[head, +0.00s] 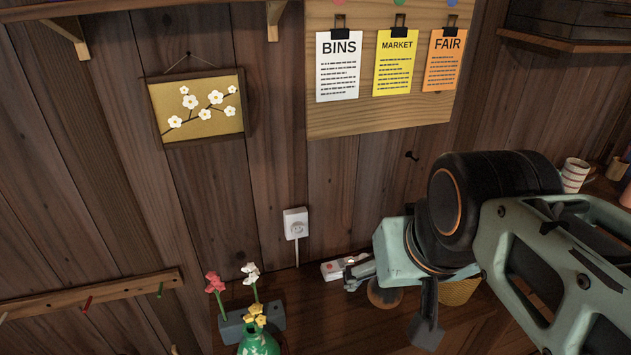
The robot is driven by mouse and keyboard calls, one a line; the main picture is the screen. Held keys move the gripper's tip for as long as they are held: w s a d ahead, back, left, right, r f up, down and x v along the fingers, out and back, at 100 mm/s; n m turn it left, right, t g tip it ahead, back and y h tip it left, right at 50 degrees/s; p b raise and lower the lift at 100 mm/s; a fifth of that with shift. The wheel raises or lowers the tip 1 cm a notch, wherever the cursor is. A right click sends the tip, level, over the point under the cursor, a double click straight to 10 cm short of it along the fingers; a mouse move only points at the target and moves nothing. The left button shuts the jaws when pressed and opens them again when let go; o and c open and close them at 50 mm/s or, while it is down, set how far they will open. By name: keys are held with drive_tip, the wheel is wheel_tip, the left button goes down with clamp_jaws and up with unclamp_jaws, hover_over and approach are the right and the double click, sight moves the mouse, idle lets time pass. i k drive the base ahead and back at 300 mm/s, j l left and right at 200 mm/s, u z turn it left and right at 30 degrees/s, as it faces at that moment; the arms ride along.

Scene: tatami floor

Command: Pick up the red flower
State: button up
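The red flower (215,283) stands upright on a green stem at the lower left, its stem leading down to a grey block (231,329). A white flower (250,271) on a green stem stands close to its right. Yellow flowers (255,314) rise from a green vase (258,345) in front of the block; the vase is cut off by the lower edge. My gripper (388,306) is to the right of the flowers, well apart from them. Its fingers look spread, with nothing seen between them in its hold.
A white box (332,271) lies near the wall behind my gripper. A yellow basket (458,291) is partly hidden behind my arm. A peg rail (90,295) is on the left wall. A striped mug (574,174) stands at the right. A wall socket (296,224) has a cord hanging down.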

sight(216, 285)
drive_tip(key=z, duration=0.8)
drive_tip(key=j+z, duration=0.2)
drive_tip(key=z, duration=0.2)
drive_tip(key=k+j+z, duration=0.1)
drive_tip(key=z, duration=0.35)
drive_tip(key=k+j, duration=0.45)
drive_tip(key=j, duration=0.2)
drive_tip(key=k+j, duration=0.2)
drive_tip(key=k, duration=0.25)
drive_tip(key=k+j, duration=0.25)
drive_tip(key=k, duration=0.15)
drive_tip(key=i, duration=0.5)
drive_tip(key=j, duration=0.1)
